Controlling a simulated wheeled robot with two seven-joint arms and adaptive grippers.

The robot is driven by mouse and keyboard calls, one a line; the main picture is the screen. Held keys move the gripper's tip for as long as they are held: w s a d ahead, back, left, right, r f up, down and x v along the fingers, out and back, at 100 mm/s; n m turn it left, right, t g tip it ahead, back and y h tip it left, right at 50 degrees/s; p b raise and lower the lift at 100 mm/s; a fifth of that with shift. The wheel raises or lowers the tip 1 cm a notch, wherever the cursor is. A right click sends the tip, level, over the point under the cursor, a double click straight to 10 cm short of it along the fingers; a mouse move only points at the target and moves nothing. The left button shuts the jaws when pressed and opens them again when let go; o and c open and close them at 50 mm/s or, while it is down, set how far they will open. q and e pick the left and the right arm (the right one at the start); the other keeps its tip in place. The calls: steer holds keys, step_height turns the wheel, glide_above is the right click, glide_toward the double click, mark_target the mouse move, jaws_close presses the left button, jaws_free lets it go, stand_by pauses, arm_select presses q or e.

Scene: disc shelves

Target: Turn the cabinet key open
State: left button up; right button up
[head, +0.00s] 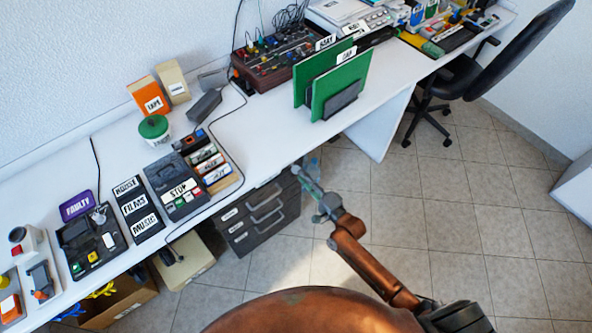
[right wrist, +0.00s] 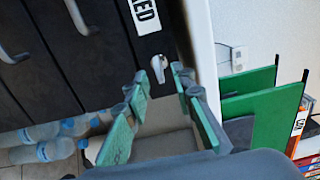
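The dark drawer cabinet (head: 238,226) stands under the white desk in the head view, with grey handles and white labels. In the right wrist view the cabinet front (right wrist: 60,60) fills the upper left. A small silver key (right wrist: 158,66) sticks out of it beside a white label. My right gripper (head: 304,176) reaches the cabinet's upper right edge in the head view. In the right wrist view the right gripper (right wrist: 158,80) is open, its green-padded fingers on either side of the key; I cannot tell whether they touch it. My left gripper is not in view.
The white desk (head: 240,150) runs above the cabinet, close to my right gripper. Green panels (right wrist: 262,105) stand to the right in the right wrist view. Water bottles (right wrist: 50,145) are at its lower left. A black chair (head: 490,70) stands right; the tiled floor between is open.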

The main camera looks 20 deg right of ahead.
mark_target(296, 170)
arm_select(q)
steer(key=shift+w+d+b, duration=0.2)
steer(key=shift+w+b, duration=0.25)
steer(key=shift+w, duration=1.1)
arm_select(e)
steer(key=shift+x, duration=2.35)
jaws_close()
